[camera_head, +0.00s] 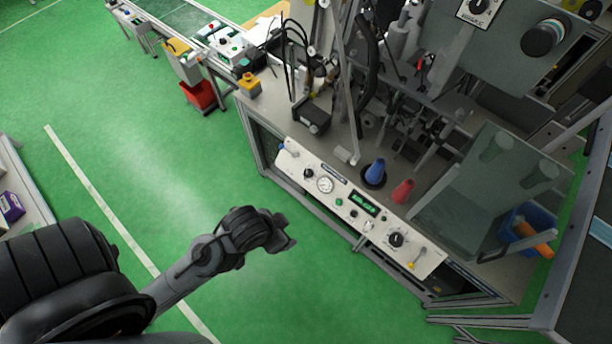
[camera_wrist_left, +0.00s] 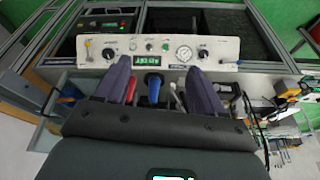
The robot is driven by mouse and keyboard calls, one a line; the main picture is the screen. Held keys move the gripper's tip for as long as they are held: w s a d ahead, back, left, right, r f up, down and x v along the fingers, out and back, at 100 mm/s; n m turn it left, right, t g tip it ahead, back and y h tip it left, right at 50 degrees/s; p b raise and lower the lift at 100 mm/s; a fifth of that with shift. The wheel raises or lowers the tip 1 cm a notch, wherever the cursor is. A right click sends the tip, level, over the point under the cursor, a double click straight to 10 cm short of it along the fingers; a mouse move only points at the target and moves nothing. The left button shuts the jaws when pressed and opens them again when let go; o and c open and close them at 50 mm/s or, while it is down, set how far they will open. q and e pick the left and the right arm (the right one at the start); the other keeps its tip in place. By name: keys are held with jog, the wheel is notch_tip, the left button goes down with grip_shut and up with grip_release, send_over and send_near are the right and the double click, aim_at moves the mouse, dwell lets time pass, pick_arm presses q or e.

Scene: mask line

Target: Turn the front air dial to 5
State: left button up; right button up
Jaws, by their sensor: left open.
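A pale control panel (camera_head: 372,222) runs along the front of the machine bench; it also shows in the left wrist view (camera_wrist_left: 225,52). A small black dial (camera_head: 309,173) sits beside a round gauge (camera_head: 325,184), and a larger black dial (camera_head: 396,239) with a pale scale sits toward the panel's right end. I cannot tell which is the front air dial, and their numbers are too small to read. My left gripper (camera_head: 285,234) is in front of the panel, apart from it. Its fingers (camera_wrist_left: 158,68) are open with nothing held. My right gripper is not in view.
A green display (camera_head: 363,203), buttons and a yellow-tipped lever (camera_head: 415,262) share the panel. A blue cone (camera_head: 376,171) and a red cone (camera_head: 403,191) stand just behind it. A clear guard (camera_head: 480,200) is at the right. The green floor before the panel is open.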

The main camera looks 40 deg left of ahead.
aim_at(306, 176)
pick_arm(q)
jog(key=w+n+t, duration=0.3)
jog(key=w+t, duration=0.1)
jog(key=w, duration=0.2)
jog(key=w+a+f+n+t+y+b, duration=0.1)
jog(key=w+a+f+n+t+b, duration=0.25)
jog(key=w+a+f+b, duration=0.4)
jog(key=w+a+f+m+t+y+b, duration=0.15)
jog(key=a+f+b, duration=0.25)
jog(key=f+b, duration=0.75)
jog(key=w+a+f+t+b, duration=0.25)
jog(key=f+b, duration=0.65)
jog(key=b, duration=0.6)
jog(key=w+a+f+m+t+y+b, duration=0.15)
jog(key=a+f+b, duration=0.25)
jog(key=f+b, duration=0.8)
jog(key=shift+n+t+h, duration=0.3)
jog(key=shift+n+t, duration=0.05)
jog(key=shift+t, duration=0.05)
jog(key=w+b, duration=0.1)
jog(key=w, duration=0.1)
jog(key=w+a+b, duration=0.1)
jog(key=w, duration=0.2)
jog(key=w+r+b, duration=0.1)
jog(key=w, duration=0.2)
jog(key=shift+w+a, duration=0.25)
jog(key=shift+w+a+r+b, duration=0.15)
jog(key=shift+w+b, duration=0.3)
jog(key=shift+w, duration=0.4)
jog(key=shift+c, duration=0.2)
